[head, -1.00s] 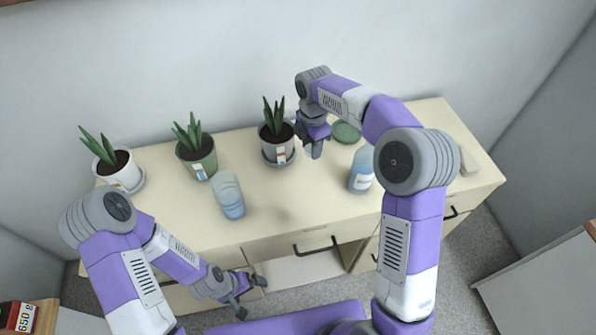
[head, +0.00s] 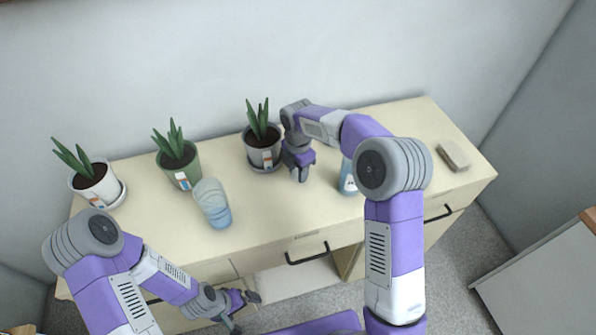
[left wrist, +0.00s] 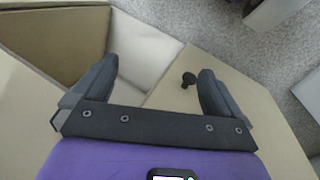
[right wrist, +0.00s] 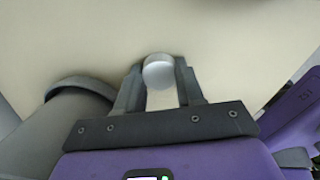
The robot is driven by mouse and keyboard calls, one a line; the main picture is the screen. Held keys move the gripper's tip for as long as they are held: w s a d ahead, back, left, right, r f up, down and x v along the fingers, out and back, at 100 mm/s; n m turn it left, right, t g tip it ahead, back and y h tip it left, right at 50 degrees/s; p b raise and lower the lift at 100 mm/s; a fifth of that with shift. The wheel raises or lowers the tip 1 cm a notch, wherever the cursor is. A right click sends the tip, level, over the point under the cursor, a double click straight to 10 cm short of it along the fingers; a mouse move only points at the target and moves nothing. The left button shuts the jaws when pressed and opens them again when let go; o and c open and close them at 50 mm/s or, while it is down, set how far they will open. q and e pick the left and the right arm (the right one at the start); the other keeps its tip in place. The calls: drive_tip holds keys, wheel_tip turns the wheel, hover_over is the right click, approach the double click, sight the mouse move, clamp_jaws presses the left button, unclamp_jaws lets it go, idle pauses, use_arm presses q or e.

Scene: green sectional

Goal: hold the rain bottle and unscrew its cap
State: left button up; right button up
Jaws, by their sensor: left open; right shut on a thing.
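A light blue bottle with a white label (head: 348,180) stands on the cream cabinet top. Its upper part is hidden behind my right arm, and the label is too small to read. My right gripper (head: 302,176) points down left of the bottle, low over the top and apart from it. In the right wrist view it is shut on a small white round cap (right wrist: 159,72), just above or at the cabinet top. My left gripper (head: 242,308) is open and empty in front of the cabinet; the left wrist view shows nothing between its fingers (left wrist: 155,85).
Potted plants stand along the back in a white pot (head: 95,187), green pot (head: 182,172) and grey pot (head: 263,158). A beige block (head: 454,156) lies far right. The front middle is clear.

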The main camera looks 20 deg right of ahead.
drive_tip(key=shift+f, duration=0.1)
drive_tip(key=o, duration=1.2)
drive_tip(key=shift+c, duration=0.2)
wheel_tip(320, 180, up, 12)
drive_tip(key=p, duration=0.4)
drive_tip(key=shift+r, duration=0.25)
